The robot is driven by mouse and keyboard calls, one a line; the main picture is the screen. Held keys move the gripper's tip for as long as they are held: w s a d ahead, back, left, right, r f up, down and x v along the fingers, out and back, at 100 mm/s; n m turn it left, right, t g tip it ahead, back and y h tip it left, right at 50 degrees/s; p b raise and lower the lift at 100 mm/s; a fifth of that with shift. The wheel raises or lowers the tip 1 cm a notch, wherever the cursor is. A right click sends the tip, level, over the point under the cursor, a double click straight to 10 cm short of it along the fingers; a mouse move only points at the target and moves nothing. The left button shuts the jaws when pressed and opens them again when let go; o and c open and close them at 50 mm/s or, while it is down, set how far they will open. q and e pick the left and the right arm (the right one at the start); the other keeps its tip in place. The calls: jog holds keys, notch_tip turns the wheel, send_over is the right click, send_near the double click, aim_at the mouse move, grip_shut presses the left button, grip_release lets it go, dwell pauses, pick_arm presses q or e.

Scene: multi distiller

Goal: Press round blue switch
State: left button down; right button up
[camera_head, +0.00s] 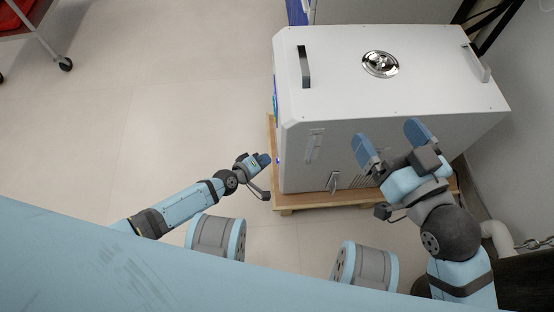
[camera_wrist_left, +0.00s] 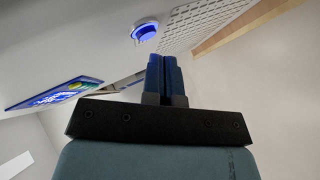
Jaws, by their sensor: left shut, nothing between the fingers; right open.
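The round blue switch (camera_wrist_left: 145,32) shows in the left wrist view, glowing blue with a pale rim, on the white machine's side panel. In the head view only a small blue glow (camera_head: 279,160) shows at the machine's left edge. My left gripper (camera_head: 265,160) is shut and empty, beside that edge. In the left wrist view its closed fingertips (camera_wrist_left: 165,60) point toward the panel, a little right of and below the switch; contact cannot be told. My right gripper (camera_head: 392,137) is open and empty in front of the machine's front face.
The white machine (camera_head: 340,95) stands on a wooden pallet (camera_head: 320,201). A lit display (camera_wrist_left: 50,95) and a vent grille (camera_wrist_left: 205,25) flank the switch. A wall and pipe (camera_head: 497,240) are at the right.

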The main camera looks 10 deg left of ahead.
pick_arm(q)
jog(key=shift+d, duration=0.15)
dwell(0.5)
jog(key=shift+w+d, duration=0.15)
jog(key=shift+d, duration=0.15)
